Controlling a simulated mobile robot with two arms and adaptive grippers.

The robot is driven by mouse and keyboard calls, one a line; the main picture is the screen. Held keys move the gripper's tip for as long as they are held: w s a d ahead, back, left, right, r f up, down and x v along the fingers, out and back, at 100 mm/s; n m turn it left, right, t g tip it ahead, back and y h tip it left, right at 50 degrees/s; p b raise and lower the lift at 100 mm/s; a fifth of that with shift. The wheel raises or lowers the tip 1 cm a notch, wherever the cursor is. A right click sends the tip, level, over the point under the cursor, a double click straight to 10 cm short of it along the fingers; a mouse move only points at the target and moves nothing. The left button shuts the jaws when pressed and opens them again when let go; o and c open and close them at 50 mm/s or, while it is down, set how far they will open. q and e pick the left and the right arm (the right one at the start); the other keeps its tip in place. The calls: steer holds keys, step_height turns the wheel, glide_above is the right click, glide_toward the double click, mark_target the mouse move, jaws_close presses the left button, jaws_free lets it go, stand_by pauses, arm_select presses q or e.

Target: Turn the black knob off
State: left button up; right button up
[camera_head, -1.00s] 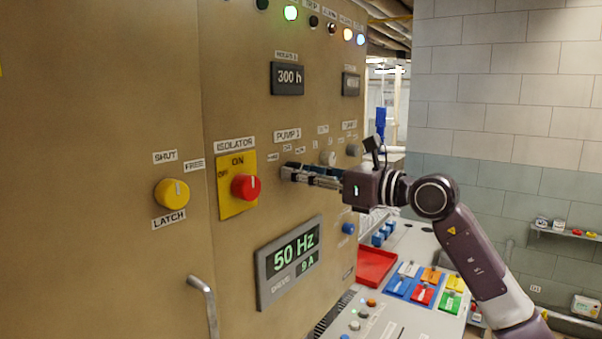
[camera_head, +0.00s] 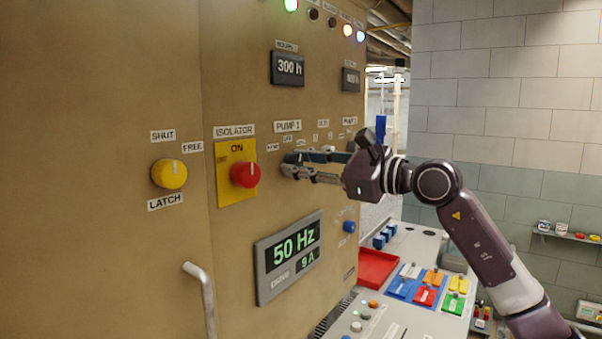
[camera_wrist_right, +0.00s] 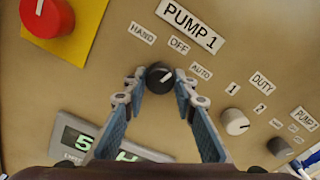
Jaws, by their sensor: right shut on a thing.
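The black knob (camera_wrist_right: 159,75) sits under the PUMP 1 label (camera_wrist_right: 191,22) on the tan panel, below the HAND, OFF and AUTO marks. In the right wrist view its white pointer line slants up and to the right, towards AUTO (camera_wrist_right: 201,71). My right gripper (camera_wrist_right: 160,78) is shut on the knob, with one fingertip on each side of it. In the head view the right gripper (camera_head: 287,164) reaches the panel from the right, and its fingers largely hide the knob. My left gripper is not in view.
The red isolator knob (camera_head: 244,174) on its yellow plate is just left of the gripper. A pale DUTY knob (camera_wrist_right: 234,121) is to the right. A 50 Hz display (camera_head: 290,256) is below. A metal handle (camera_head: 206,295) sticks out at the lower left.

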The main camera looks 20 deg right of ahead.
steer(key=shift+n+b, duration=0.6)
steer(key=shift+n, duration=0.9)
steer(key=o, duration=1.2)
steer(key=shift+c, duration=0.2)
steer(key=shift+s+d, duration=0.1)
steer(key=v, duration=1.2)
